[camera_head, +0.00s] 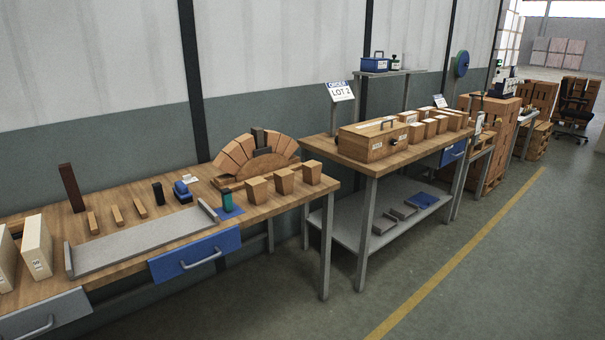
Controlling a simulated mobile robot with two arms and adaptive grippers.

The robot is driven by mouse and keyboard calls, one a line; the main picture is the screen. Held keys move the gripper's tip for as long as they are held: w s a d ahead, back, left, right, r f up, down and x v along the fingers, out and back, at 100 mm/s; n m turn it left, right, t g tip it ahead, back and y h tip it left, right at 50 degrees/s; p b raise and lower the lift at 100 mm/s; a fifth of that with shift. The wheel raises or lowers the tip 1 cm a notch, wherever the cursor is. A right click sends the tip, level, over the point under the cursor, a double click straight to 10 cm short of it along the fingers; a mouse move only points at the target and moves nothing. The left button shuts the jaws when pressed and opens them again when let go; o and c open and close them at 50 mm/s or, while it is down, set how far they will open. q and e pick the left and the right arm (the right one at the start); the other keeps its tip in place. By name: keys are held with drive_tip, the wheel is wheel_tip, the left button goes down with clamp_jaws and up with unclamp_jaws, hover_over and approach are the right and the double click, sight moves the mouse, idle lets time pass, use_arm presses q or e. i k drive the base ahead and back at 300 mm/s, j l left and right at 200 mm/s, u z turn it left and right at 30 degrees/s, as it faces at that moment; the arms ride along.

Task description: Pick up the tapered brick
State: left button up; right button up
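Three tapered bricks stand in a row near the right end of the front workbench (130,272): a left one (257,191), a middle one (284,182) and a right one (312,172). Each is light wood-brown and wider at the top than at the bottom. I cannot tell which brick the task means. Neither of my grippers is in view.
A grey tray (140,243) lies along the bench front, with small wooden blocks (116,214), a dark upright block (71,187) and a green item (227,201) around it. A second bench (345,160) with a wooden box (373,141) stands right. Floor in front is clear.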

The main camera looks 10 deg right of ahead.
sight(284, 179)
drive_tip(key=i+l+z, duration=0.15)
drive_tip(key=i+z, duration=0.15)
drive_tip(key=i, duration=0.15)
drive_tip(key=i+z, duration=0.3)
drive_tip(key=i, duration=0.15)
drive_tip(key=i+l+u, duration=0.9)
